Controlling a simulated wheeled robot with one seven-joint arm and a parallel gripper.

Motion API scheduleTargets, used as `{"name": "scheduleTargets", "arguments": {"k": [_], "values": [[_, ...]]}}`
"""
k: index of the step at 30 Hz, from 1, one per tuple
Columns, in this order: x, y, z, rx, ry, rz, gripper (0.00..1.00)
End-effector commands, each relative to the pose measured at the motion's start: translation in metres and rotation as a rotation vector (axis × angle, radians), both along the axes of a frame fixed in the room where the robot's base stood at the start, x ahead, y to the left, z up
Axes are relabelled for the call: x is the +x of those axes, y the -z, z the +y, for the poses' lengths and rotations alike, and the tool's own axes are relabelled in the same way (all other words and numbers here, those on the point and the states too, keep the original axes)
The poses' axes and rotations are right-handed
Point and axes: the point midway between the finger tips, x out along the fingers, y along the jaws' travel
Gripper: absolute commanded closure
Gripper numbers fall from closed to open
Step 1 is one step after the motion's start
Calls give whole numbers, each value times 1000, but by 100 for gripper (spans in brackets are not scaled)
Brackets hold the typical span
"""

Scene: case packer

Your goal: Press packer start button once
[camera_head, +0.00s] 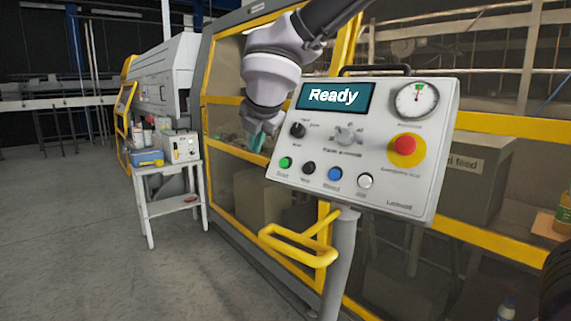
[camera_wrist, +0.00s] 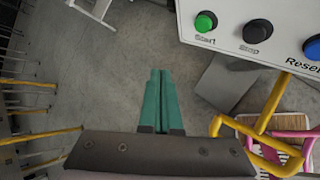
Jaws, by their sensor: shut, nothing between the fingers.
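The control panel (camera_head: 365,190) stands on a grey post in the head view, and its display reads "Ready". The green start button (camera_head: 285,163) is at the lower left of the panel, left of the black stop button (camera_head: 308,168). In the wrist view the green start button (camera_wrist: 206,22) is at the top, right of and beyond the fingertips. My gripper (camera_wrist: 161,72) has its teal fingers together and empty, apart from the panel. In the head view my gripper (camera_head: 257,141) is left of the panel, partly hidden behind my wrist.
The yellow-framed packer enclosure (camera_head: 212,120) is behind. Open floor lies at left.

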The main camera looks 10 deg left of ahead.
Motion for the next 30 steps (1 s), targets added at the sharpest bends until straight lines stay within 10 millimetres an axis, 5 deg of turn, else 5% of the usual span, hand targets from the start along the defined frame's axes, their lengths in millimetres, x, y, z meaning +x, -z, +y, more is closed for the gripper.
{"name": "scheduleTargets", "arguments": {"k": [18,30], "values": [[56,37,-31,-1,4,1,100],[66,43,-36,0,2,1,100]]}}
